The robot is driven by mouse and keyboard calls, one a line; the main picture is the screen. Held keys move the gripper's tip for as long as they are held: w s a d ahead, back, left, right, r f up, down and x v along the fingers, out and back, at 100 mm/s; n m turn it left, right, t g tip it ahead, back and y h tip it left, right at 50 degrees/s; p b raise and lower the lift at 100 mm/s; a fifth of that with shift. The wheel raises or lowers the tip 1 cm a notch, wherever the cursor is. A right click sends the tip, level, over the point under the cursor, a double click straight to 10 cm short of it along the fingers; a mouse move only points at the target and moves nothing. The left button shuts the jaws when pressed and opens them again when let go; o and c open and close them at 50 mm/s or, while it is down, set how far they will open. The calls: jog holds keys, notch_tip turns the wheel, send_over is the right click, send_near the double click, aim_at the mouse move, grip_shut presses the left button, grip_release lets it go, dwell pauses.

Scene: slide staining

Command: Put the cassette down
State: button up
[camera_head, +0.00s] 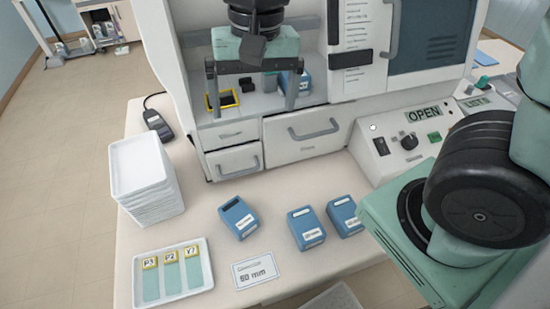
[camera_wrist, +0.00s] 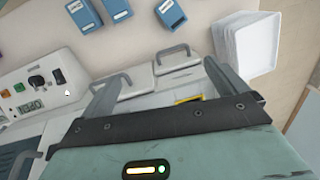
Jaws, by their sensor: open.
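My gripper (camera_head: 252,106) is open in the recess of the white machine, its two grey fingers pointing down and apart. In the wrist view my gripper (camera_wrist: 163,76) also shows open, with nothing seen held between the fingers. A blue box (camera_head: 303,84), which may be the cassette, stands in the recess, partly behind the right finger. A yellow-edged holder (camera_head: 230,98) with dark pieces lies by the left finger; a bit of its yellow edge (camera_wrist: 188,100) shows in the wrist view. Three blue labelled boxes stand on the bench: left (camera_head: 239,217), middle (camera_head: 306,228) and right (camera_head: 345,216).
White drawers (camera_head: 300,132) with grey handles lie below the recess. A stack of white trays (camera_head: 143,170) stands at left. A slide tray (camera_head: 206,278) and a "60 mm" card (camera_head: 255,269) lie in front. A control panel (camera_head: 405,136) reading OPEN is at right.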

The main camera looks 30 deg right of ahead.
jog(key=s+a+f+n, duration=0.1)
jog(key=s+f+n, duration=0.1)
jog(key=s+n, duration=0.3)
jog(key=s+a+f+n, duration=0.1)
jog(key=s+a+n, duration=0.1)
jog(key=s+n, duration=0.4)
jog(key=shift+s+f, duration=0.25)
jog(key=shift+f, duration=0.1)
